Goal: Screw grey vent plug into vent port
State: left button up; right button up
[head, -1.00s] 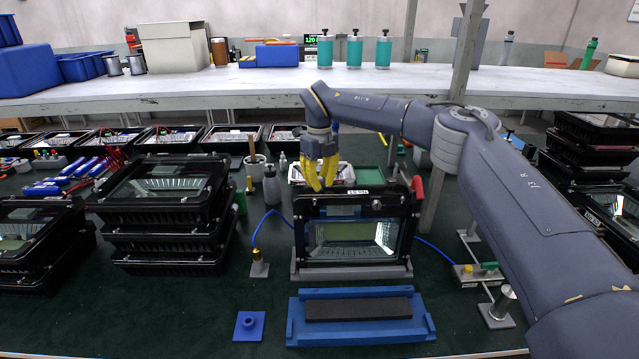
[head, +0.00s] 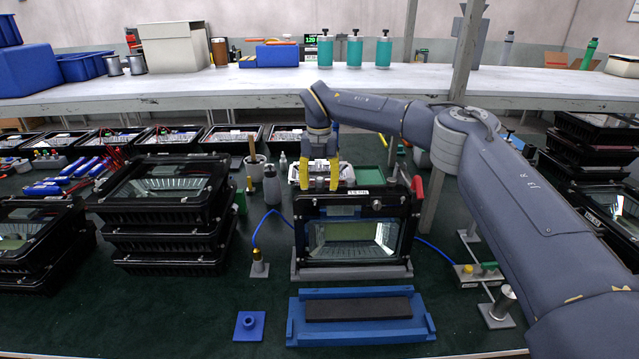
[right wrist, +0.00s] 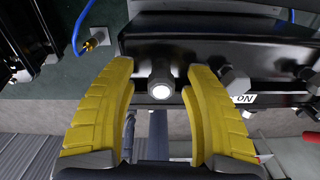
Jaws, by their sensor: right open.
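The black floodlight housing (head: 303,246) stands upright with its glass facing me. My right gripper (head: 320,187) points down over the left part of its top edge. Its yellow fingers are open and apart. In the right wrist view, a grey round part with a bright white end (right wrist: 160,90) sits on the housing edge between the open fingers (right wrist: 160,70). It looks like the grey vent plug at the vent port, but I cannot tell how deep it sits. The fingers show a gap to it on both sides. My left gripper is out of view.
A grey stand (head: 352,273) carries the housing. A blue cradle (head: 360,334) with a dark pad lies in front. A blue hose (head: 254,236) runs to a brass fitting at the left. Stacked housings (head: 165,245) stand left. Hex fittings (right wrist: 235,80) sit beside the grey part.

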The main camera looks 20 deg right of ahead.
aim_at(320, 178)
dwell(0.4)
jog(key=shift+r, duration=3.5)
